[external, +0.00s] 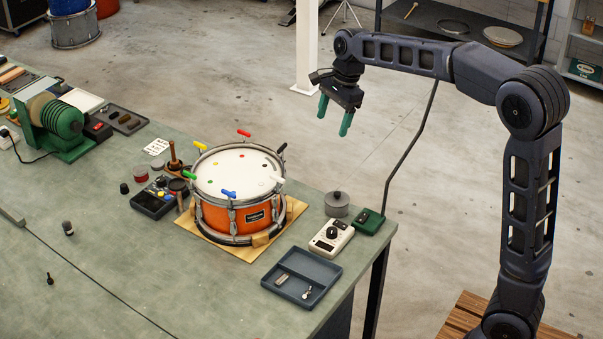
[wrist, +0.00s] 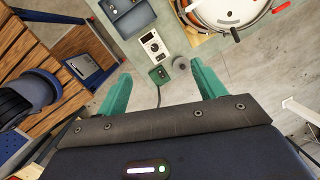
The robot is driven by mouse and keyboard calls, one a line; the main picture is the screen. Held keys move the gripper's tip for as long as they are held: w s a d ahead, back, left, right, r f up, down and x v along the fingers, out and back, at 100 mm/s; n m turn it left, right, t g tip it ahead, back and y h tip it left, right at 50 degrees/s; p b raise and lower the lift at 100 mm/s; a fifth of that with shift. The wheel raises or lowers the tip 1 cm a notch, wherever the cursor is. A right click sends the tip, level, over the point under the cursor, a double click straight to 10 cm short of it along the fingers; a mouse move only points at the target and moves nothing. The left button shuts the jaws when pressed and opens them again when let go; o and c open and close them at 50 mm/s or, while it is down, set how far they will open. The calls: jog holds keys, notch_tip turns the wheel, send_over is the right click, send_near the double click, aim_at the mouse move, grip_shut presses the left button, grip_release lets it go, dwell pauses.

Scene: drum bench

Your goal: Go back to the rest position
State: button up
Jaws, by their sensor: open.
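My gripper (external: 336,115) hangs in the air to the right of the bench in the external view, above the floor and higher than the drum. Its two green fingers point down and stand apart, with nothing between them. In the wrist view my gripper (wrist: 160,92) also shows its fingers spread and empty. The orange snare drum (external: 240,190) sits upright on a wooden board on the bench, with coloured keys around its rim. Part of the drum (wrist: 228,12) shows at the top right of the wrist view.
On the bench (external: 110,255) near its right edge are a blue-grey tray (external: 290,293), a white meter (external: 333,236), a green box (external: 368,221) and a grey cylinder (external: 337,204). A green machine (external: 60,118) stands at the left. A white post (external: 306,45) rises behind my gripper.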

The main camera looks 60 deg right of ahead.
jog(key=s+a+n+t, duration=0.1)
jog(key=s+a+n, duration=0.45)
jog(key=s, duration=0.55)
jog(key=s+a+n, duration=0.5)
jog(key=s+n, duration=0.2)
jog(key=s, duration=0.3)
jog(key=s+a+f+n+h, duration=0.1)
jog(key=s+a+f+n, duration=0.1)
jog(key=s, duration=0.5)
jog(key=s+a+f+n+t, duration=0.1)
jog(key=s+a+f+n, duration=0.1)
jog(key=s+f+n, duration=0.2)
jog(key=s+n, duration=0.3)
jog(key=s, duration=0.1)
jog(key=shift+a+f+t+h, duration=0.2)
jog(key=shift+f+t+h, duration=0.1)
jog(key=shift+h, duration=0.1)
